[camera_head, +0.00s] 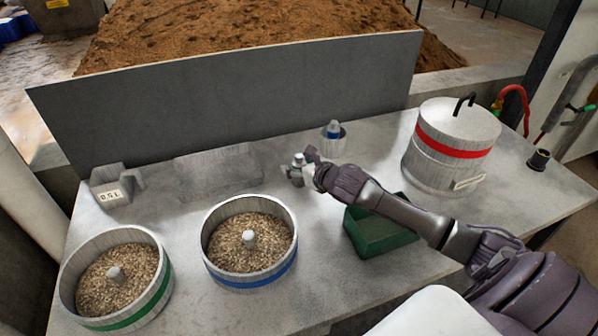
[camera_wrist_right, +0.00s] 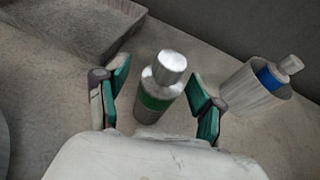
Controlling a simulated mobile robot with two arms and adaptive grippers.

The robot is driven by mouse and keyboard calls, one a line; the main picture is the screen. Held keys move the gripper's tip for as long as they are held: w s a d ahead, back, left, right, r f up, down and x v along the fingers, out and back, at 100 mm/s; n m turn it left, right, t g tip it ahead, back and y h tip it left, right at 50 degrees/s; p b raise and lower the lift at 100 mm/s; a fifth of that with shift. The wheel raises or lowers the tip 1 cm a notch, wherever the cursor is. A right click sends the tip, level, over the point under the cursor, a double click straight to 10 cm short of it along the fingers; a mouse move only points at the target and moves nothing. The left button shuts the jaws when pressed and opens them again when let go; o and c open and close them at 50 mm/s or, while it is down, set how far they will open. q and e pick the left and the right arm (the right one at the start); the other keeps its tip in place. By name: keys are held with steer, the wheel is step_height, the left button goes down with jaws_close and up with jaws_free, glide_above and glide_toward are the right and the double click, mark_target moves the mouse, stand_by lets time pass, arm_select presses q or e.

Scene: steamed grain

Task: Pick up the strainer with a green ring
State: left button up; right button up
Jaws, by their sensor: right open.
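A small metal cylinder with a green ring (camera_wrist_right: 158,98), which I take to be the strainer, stands on the table between the fingers of my right gripper (camera_wrist_right: 161,103). In the wrist view there are gaps between it and both open fingers. In the head view its metal top (camera_head: 298,160) shows beside my right gripper (camera_head: 303,171), which hides part of it. A similar piece with a blue ring (camera_wrist_right: 268,77) sits in a grey cup (camera_wrist_right: 247,92) to the right in the wrist view. My left gripper is not in view.
Two round tubs of grain, one green-banded (camera_head: 118,318) and one blue-banded (camera_head: 262,281), stand at the front left. A green tray (camera_head: 380,235) lies under my right forearm. A red-banded lidded pot (camera_head: 450,145) stands right. A grey panel (camera_head: 230,100) closes the back.

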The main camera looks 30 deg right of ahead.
steer(key=c, duration=1.2)
jaws_close()
steer(key=shift+r, duration=0.15)
